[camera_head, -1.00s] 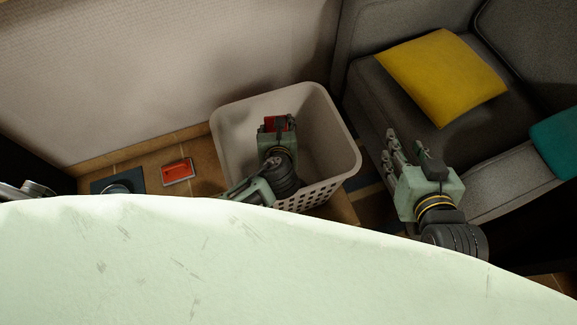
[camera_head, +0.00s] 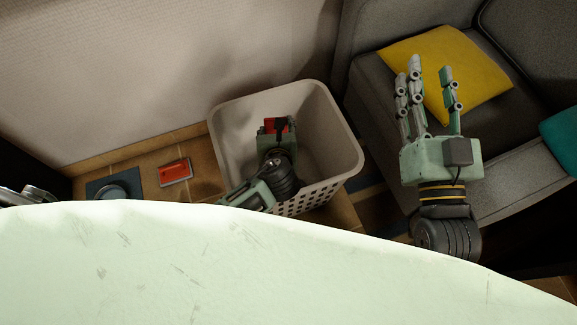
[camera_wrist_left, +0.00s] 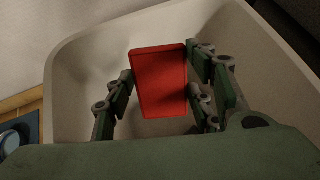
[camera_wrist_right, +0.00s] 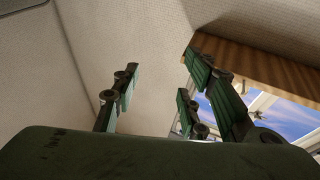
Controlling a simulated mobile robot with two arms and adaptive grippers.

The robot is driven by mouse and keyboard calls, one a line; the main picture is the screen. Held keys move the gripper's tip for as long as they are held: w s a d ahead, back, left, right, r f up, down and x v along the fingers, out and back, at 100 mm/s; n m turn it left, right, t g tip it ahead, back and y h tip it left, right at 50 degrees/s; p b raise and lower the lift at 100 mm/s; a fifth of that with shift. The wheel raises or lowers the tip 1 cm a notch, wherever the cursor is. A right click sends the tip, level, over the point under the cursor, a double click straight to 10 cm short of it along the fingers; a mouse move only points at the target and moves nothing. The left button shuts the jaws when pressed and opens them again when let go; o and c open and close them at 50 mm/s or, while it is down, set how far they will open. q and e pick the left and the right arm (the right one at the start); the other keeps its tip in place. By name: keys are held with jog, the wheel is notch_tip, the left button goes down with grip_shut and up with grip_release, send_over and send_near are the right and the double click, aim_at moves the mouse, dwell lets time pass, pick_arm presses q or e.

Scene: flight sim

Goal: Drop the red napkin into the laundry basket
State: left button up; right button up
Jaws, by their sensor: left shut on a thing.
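The red napkin (camera_wrist_left: 160,82) looks like a flat red rectangle and is held between the fingers of my left gripper (camera_wrist_left: 162,92) in the left wrist view. In the head view the left gripper (camera_head: 277,126) is over the mouth of the white laundry basket (camera_head: 345,125), with a bit of the red napkin (camera_head: 270,124) showing past it. The basket's inner wall (camera_wrist_left: 75,85) surrounds the napkin in the left wrist view. My right gripper (camera_head: 430,95) is open and empty, raised in front of the sofa with its fingers spread; it also shows in the right wrist view (camera_wrist_right: 158,90).
Another red item (camera_head: 176,172) lies on the tiled floor left of the basket, beside a dark blue square thing (camera_head: 115,186). A grey sofa (camera_head: 375,100) with a yellow cushion (camera_head: 480,75) and a teal cushion (camera_head: 562,140) stands at the right. A wall (camera_head: 130,70) is behind the basket.

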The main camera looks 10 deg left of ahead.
pick_arm(q)
jog(key=shift+f+b, duration=0.25)
jog(key=shift+b, duration=0.05)
pick_arm(e)
jog(key=shift+s+a+r+t+y, duration=0.1)
jog(key=shift+s+r+t+y, duration=0.1)
jog(key=shift+r+t, duration=0.3)
jog(key=shift+s+d+r+t+y, duration=0.15)
jog(key=shift+s+r, duration=0.1)
jog(key=shift+r, duration=0.5)
jog(key=shift+s+a+r+t+y, duration=0.2)
jog(key=shift+r+t, duration=0.15)
jog(key=shift+r, duration=0.25)
pick_arm(q)
jog(key=o, duration=1.2)
jog(key=v, duration=1.2)
